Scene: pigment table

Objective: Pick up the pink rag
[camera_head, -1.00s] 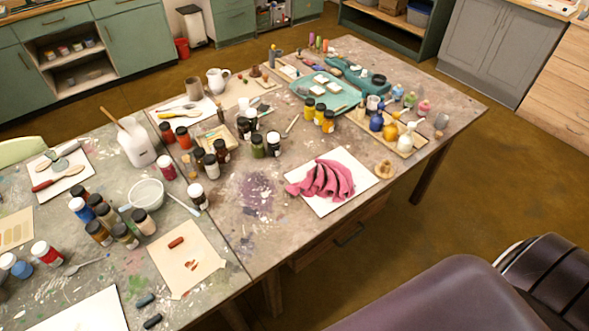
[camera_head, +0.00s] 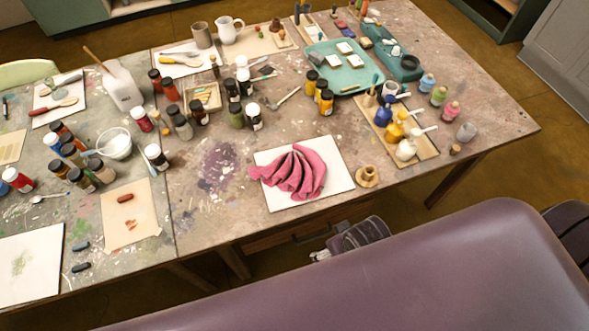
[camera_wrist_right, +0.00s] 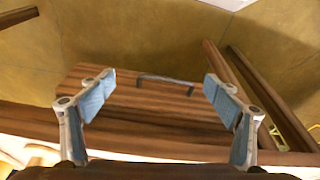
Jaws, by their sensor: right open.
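The pink rag (camera_head: 297,173) lies fanned in folds on a white sheet (camera_head: 337,180), near the front edge of the table. My right gripper (camera_wrist_right: 160,82) is open and empty in the right wrist view, its two blue-padded fingers well apart. In the head view, part of it shows in front of the table's front edge, below and to the right of the rag and apart from it. The right wrist view shows a wooden drawer front (camera_wrist_right: 140,104) with a dark handle between the fingers, and no rag. My left gripper is not in view.
Paint bottles (camera_head: 325,101), a teal tray (camera_head: 343,78) and a board (camera_head: 427,152) with colored bottles stand farther back. The stained tabletop left of the rag is clear.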

